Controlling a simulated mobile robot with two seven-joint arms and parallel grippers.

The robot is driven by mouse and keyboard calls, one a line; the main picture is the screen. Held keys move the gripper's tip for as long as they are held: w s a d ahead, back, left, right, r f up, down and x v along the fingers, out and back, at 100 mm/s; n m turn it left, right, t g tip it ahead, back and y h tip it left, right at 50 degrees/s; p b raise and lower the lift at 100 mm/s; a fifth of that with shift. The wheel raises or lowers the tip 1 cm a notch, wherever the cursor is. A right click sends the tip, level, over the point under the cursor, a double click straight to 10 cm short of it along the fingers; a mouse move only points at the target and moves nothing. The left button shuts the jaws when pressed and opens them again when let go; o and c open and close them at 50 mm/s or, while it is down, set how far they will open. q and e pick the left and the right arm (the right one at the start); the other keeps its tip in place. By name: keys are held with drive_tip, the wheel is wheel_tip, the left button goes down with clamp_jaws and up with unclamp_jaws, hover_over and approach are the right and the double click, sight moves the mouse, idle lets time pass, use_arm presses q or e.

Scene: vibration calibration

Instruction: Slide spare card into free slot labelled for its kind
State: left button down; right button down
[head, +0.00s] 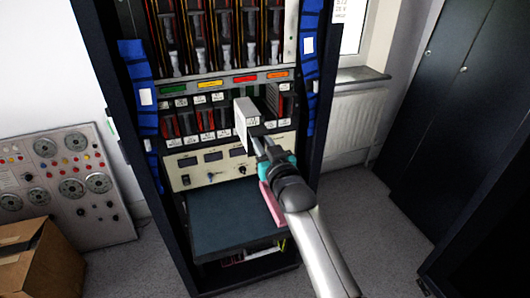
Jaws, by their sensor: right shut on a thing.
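My right gripper (262,143) reaches in from the lower right and is shut on the spare card (241,123). The card's pale, upright face stands in front of the lower row of the rack. The row of slots (196,122) holds several dark and red cards with white labels. A gap shows near the held card, but the card and gripper partly hide it. I cannot tell whether the card's edge is inside a slot. Coloured label strips (210,84) in green, yellow, red and orange run above this row; their text is too small to read. My left gripper is not in view.
A dark pull-out shelf (232,219) sits below the instrument panel (205,162). Blue cable bundles (143,90) line the rack's sides. A control panel (70,180) and a cardboard box (38,262) stand left. Dark cabinets (440,110) stand right, with open floor between.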

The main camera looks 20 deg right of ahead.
sight(254, 128)
drive_tip(key=shift+w+r, duration=0.1)
drive_tip(key=shift+w, duration=0.2)
drive_tip(key=shift+w+p, duration=0.1)
drive_tip(key=shift+p, duration=0.25)
idle(0.9)
idle(0.4)
drive_tip(key=shift+w+a+b, duration=0.1)
drive_tip(key=shift+w+b, duration=1.25)
drive_tip(key=shift+w, duration=1.05)
